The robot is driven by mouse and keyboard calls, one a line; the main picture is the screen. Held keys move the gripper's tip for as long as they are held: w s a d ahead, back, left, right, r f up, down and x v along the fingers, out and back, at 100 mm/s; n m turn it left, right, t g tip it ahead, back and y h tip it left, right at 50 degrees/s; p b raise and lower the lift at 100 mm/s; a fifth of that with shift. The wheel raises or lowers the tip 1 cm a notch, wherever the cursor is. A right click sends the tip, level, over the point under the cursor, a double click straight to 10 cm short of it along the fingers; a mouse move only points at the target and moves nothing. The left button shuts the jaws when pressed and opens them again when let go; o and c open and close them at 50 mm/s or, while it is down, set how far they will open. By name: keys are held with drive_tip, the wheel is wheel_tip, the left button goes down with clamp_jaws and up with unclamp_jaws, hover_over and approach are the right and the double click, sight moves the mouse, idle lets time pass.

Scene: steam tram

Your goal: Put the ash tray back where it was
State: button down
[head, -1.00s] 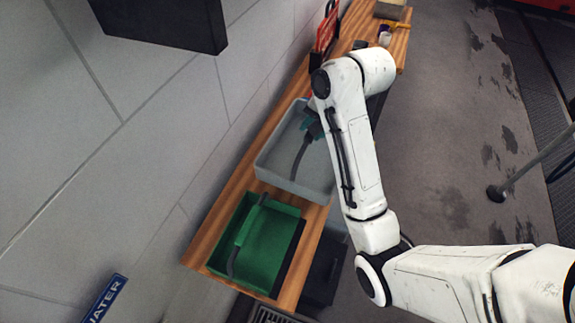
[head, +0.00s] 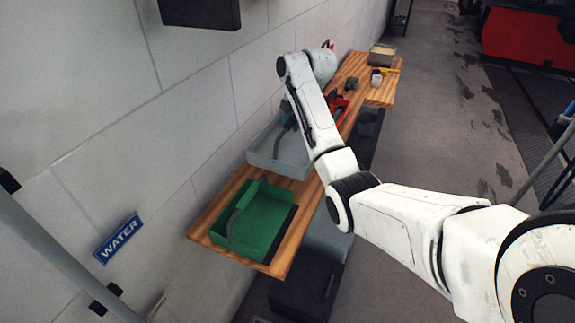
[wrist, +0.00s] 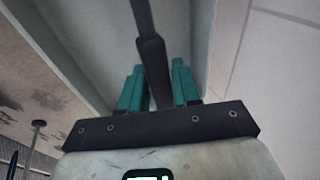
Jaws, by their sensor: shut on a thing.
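The grey tray (head: 277,167) is at the wall side of the wooden bench, beyond the green tray. I take it to be the ash tray. My gripper (head: 291,108) is over the grey tray, partly hidden by my arm. In the wrist view my gripper (wrist: 158,88) has its teal fingers on both sides of a dark handle (wrist: 150,52) and is shut on it. The handle runs across the tray's inside; how it joins the tray is hidden. I cannot tell whether the tray rests on the bench or is slightly raised.
The green tray (head: 268,222) with its own handle stands at the bench's near end. Red (head: 337,106) and dark items, a small cup (head: 376,76) and a box (head: 381,54) stand farther along the wooden bench (head: 205,218). The wall borders the left; floor is open at right.

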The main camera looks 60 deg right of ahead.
sight(291, 146)
drive_tip(key=shift+s+f+p, duration=0.1)
drive_tip(key=shift+f+p, duration=0.5)
drive_tip(key=shift+f, duration=3.8)
drive_tip(key=c, duration=0.8)
unclamp_jaws()
drive_tip(key=shift+c, duration=0.2)
drive_tip(key=shift+o, duration=0.2)
drive_tip(key=shift+r, duration=0.1)
drive_tip(key=shift+s+r, duration=0.1)
drive_tip(key=shift+r, duration=0.45)
drive_tip(key=b+v, duration=0.1)
drive_tip(key=v, duration=1)
drive_tip(key=shift+s+a+f, duration=0.1)
drive_tip(key=shift+a, duration=0.05)
